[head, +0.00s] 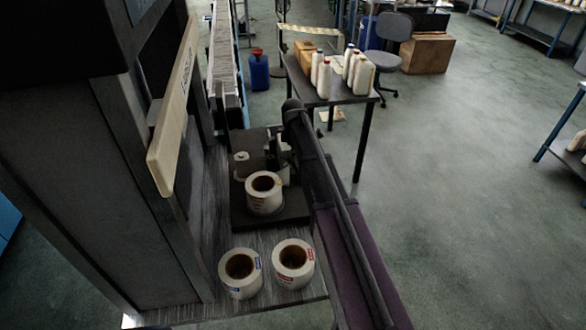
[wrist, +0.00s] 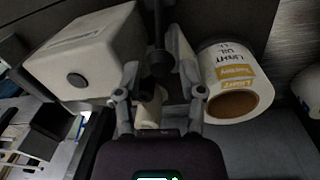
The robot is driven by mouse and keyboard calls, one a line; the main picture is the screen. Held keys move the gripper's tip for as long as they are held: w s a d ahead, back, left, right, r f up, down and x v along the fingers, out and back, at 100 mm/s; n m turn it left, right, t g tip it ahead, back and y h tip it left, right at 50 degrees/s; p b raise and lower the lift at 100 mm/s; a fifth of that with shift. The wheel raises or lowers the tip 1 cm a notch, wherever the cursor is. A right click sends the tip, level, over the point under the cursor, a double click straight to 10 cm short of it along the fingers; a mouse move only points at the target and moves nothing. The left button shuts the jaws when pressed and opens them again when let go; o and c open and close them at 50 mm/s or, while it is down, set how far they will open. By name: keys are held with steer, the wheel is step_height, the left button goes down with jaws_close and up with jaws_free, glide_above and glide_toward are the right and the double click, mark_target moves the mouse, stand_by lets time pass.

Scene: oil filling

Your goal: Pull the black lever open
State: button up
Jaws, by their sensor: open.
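The black lever (wrist: 158,63) shows in the wrist view as a dark rod with a rounded end. It reaches down from the top edge, between the two fingers of my gripper (wrist: 157,72). The fingers are open, one on each side of the lever; I cannot tell whether either touches it. A pale block-shaped housing (wrist: 90,55) with a round dark button lies left of the fingers. In the head view my arm comes from the lower right and hides much of the fixture; I cannot pick out the lever there.
A white roll-shaped container (wrist: 232,80) labelled light oil is close right of my gripper. In the head view it stands on a dark plate (head: 240,214). Two more containers (head: 240,273) (head: 293,263) stand in front. A table (head: 338,98) with several white bottles is behind.

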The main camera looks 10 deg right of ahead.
mark_target(293, 163)
steer(key=shift+w+f+b, duration=0.2)
steer(key=shift+f+b, duration=2.45)
steer(key=shift+f, duration=0.25)
jaws_close()
